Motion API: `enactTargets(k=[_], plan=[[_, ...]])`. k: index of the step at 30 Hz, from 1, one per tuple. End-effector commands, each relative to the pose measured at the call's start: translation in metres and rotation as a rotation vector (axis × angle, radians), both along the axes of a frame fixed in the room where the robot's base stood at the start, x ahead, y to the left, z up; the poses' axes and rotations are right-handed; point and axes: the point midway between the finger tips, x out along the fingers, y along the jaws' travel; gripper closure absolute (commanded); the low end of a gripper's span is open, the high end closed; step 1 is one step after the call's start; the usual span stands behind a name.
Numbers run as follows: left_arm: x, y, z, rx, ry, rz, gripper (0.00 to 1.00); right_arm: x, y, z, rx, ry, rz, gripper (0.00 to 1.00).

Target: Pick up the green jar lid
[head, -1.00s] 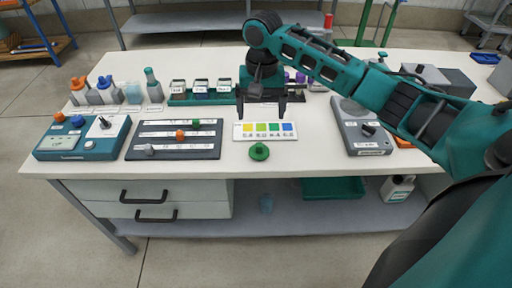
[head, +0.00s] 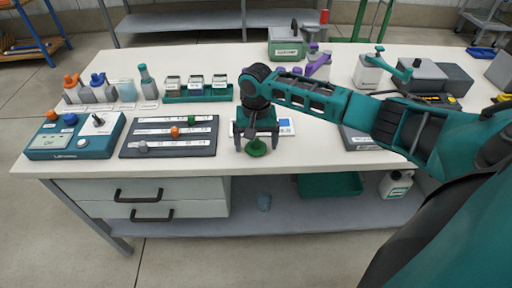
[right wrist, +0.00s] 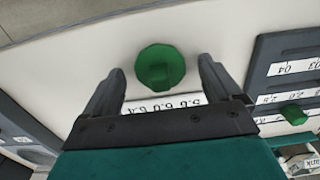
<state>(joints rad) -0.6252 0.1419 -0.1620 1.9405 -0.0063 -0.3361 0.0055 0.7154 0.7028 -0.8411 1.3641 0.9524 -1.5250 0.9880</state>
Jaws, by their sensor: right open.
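The green jar lid (head: 256,148) lies on the white bench top near its front edge. In the right wrist view the lid (right wrist: 160,67) is a round green disc with a faceted rim, just beyond and between the two fingertips. My right gripper (head: 257,146) is open and points down over the lid, with a finger to each side. In the right wrist view the fingers (right wrist: 160,75) stand apart and hold nothing. Whether the fingertips reach down to the lid's height I cannot tell. My left gripper is out of view.
A colour chart card (head: 287,126) lies behind the lid, partly covered by my gripper. A dark slider board (head: 168,151) lies to the left, with a teal meter box (head: 76,152) beyond it. A grey device (head: 357,139) stands to the right, partly behind my arm.

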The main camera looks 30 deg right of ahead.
Motion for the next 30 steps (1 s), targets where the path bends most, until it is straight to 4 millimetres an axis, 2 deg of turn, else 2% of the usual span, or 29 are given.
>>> enactTargets(k=[7, 25, 30], plan=[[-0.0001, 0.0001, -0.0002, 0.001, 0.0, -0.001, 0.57, 0.0001, -0.0003, -0.0016, 0.0, 0.0, 0.0, 0.08], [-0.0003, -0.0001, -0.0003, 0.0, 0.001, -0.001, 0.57, 0.0002, -0.0004, -0.001, -0.001, -0.001, 0.0, 0.66], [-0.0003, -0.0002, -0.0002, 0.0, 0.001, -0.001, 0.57, 0.0002, -0.0004, -0.0009, -0.001, -0.001, 0.0, 0.68]])
